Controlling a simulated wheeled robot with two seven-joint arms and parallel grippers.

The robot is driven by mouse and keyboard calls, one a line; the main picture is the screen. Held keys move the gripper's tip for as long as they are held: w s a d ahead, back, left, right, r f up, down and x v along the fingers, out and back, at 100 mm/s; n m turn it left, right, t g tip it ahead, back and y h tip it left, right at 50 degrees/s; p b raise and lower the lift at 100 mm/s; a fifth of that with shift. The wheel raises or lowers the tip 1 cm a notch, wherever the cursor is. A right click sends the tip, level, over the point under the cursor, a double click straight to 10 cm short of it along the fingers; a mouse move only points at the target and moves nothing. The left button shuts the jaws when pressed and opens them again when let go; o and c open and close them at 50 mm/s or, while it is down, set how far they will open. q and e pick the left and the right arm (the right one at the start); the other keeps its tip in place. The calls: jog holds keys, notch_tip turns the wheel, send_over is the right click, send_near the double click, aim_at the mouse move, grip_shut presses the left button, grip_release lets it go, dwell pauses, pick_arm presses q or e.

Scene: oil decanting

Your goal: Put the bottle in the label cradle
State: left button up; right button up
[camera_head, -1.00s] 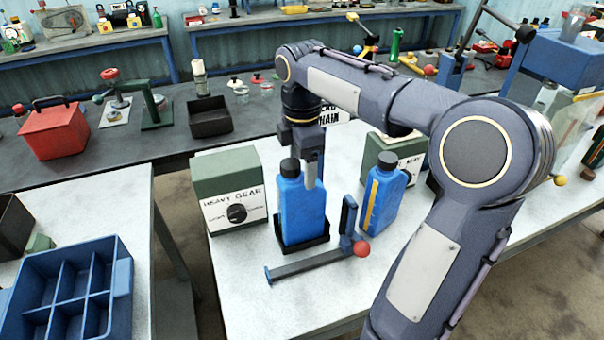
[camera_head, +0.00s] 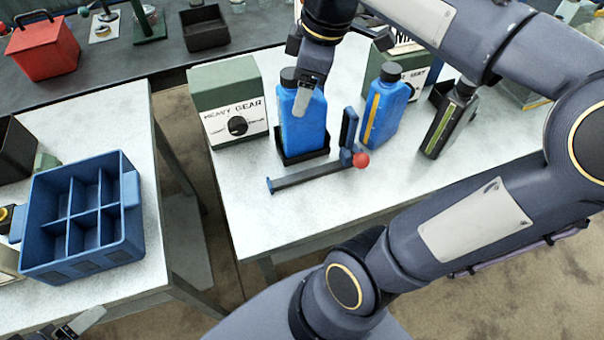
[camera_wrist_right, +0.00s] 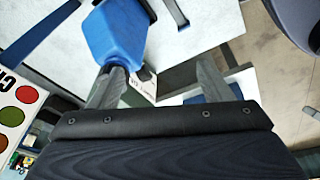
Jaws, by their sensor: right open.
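A blue bottle (camera_head: 302,125) with a black cap stands upright in the black tray of the label cradle (camera_head: 303,157). The cradle also has a dark bar and a lever with a red knob in front. My right gripper (camera_head: 304,92) is open at the bottle's upper part, beside the cap and partly covering it. In the right wrist view, the bottle (camera_wrist_right: 115,38) is by the left finger, and the gap between the fingers (camera_wrist_right: 158,82) looks empty. I cannot tell whether that finger touches it. Part of my left gripper (camera_head: 80,322) shows at the bottom left edge.
A second blue bottle (camera_head: 384,108) with a yellow strip and a dark bottle (camera_head: 450,120) stand to the right. A green "HEAVY GEAR" box (camera_head: 228,102) is close on the left. A blue divided crate (camera_head: 128,250) sits on the left table. The cradle table's front left is clear.

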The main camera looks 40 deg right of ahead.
jog(key=s+a+f+m+t+y, duration=0.2)
jog(key=s+a+f+m+t, duration=0.1)
jog(key=s+a+f+m, duration=0.5)
notch_tip(320, 180, down, 3)
jog(key=s+m, duration=0.2)
jog(key=shift+a+m, duration=0.3)
jog(key=shift+a, duration=0.05)
jog(key=shift+s+f, duration=0.1)
dwell(0.9)
